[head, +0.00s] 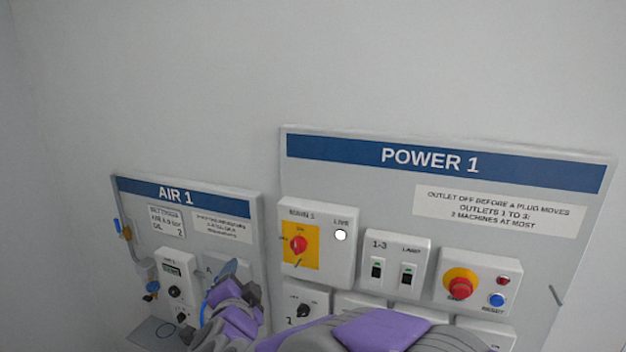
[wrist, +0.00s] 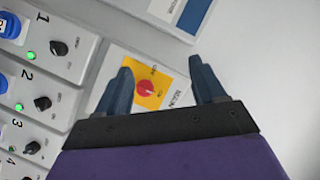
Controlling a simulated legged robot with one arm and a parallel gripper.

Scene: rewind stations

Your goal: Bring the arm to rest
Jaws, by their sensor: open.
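My arm (head: 375,330), purple and grey, reaches across the bottom of the head view. My gripper (head: 238,275) is in front of the lower right of the AIR 1 panel. In the wrist view my gripper (wrist: 160,66) has its two blue-grey fingers spread apart, with nothing held. Between and beyond the fingers is the red knob (wrist: 146,88) on a yellow plate. From this view I cannot tell the gap between the fingertips and the panel.
The POWER 1 board (head: 400,175) carries a rotary switch (head: 299,245), rocker switches (head: 393,272) and an emergency button (head: 460,284). The AIR 1 board (head: 245,205) stands left of it. Knobs with green lights (wrist: 41,103) line the wrist view's left. The wall above is bare.

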